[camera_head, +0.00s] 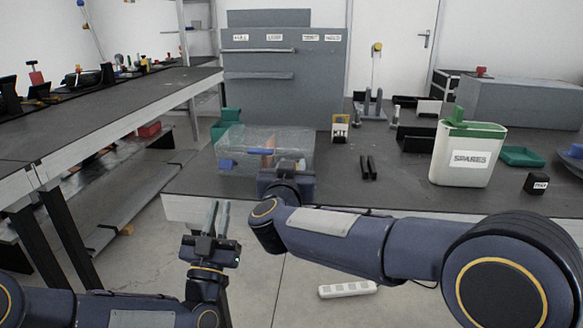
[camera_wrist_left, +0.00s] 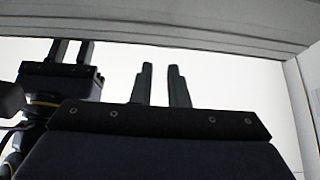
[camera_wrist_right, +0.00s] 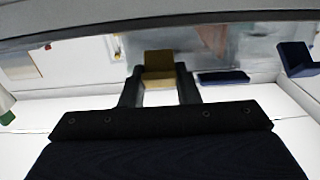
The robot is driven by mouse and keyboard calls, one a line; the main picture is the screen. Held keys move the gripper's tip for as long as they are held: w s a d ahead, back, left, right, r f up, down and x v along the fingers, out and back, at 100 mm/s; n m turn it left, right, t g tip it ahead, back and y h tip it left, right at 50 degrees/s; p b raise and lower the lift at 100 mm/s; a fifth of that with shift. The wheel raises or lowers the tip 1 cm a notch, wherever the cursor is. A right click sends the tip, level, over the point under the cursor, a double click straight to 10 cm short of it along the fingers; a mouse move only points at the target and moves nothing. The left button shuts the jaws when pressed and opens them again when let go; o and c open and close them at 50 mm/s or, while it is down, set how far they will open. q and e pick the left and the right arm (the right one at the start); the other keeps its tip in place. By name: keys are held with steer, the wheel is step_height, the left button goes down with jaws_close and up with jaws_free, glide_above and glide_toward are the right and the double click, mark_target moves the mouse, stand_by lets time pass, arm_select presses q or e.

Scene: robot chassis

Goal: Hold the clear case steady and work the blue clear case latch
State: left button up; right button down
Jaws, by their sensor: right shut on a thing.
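The clear case (camera_head: 300,142) stands near the front edge of the dark bench. A blue block, which looks like the blue latch (camera_head: 228,164), is at its front left; it also shows in the right wrist view (camera_wrist_right: 296,58). A longer blue bar (camera_head: 260,152) lies across the case front. My right gripper (camera_head: 284,166) is at the case's front right. The right wrist view shows its fingers shut on a yellow-brown block (camera_wrist_right: 158,66), apparently on the case. My left gripper (camera_head: 218,216) is below and in front of the bench edge, empty, its fingers apart.
A green bin (camera_head: 228,119) stands behind the case at left. Two black bars (camera_head: 369,167) and a white spares tub (camera_head: 466,155) are to the right. A white power strip (camera_head: 347,289) lies on the floor. The space between my left gripper and the bench edge is clear.

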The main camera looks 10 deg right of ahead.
arm_select(q)
steer(key=d+r+m+g+h, duration=0.1)
steer(key=m+h, duration=0.1)
steer(key=m, duration=0.2)
steer(key=w+d+r+m+g+h, duration=0.1)
steer(key=d+m+g+h, duration=0.1)
steer(key=m, duration=0.2)
steer(key=d+r+m+g+h, duration=0.1)
steer(key=d+r+m+h, duration=0.1)
steer(key=m, duration=0.2)
steer(key=shift+w+g, duration=0.25)
steer(key=shift+g, duration=0.15)
jaws_close()
step_height(320, 180, up, 3)
steer(key=d+m+g+y, duration=0.1)
steer(key=d+m+g, duration=0.35)
steer(key=m, duration=0.95)
steer(key=s+a+r+m+g+y, duration=0.25)
steer(key=a+r+m+y, duration=0.25)
steer(key=a+m+y, duration=0.5)
steer(key=shift+h, duration=0.6)
steer(key=shift+w+d+f, duration=0.2)
steer(key=shift+w+f, duration=0.75)
steer(key=shift+f, duration=0.2)
steer(key=shift+w+d+f, duration=0.2)
steer(key=shift+w+f, duration=0.8)
steer(key=shift+f, duration=0.2)
steer(key=shift+w+d+f, duration=0.2)
steer(key=shift+w+f, duration=0.75)
steer(key=shift+f, duration=0.2)
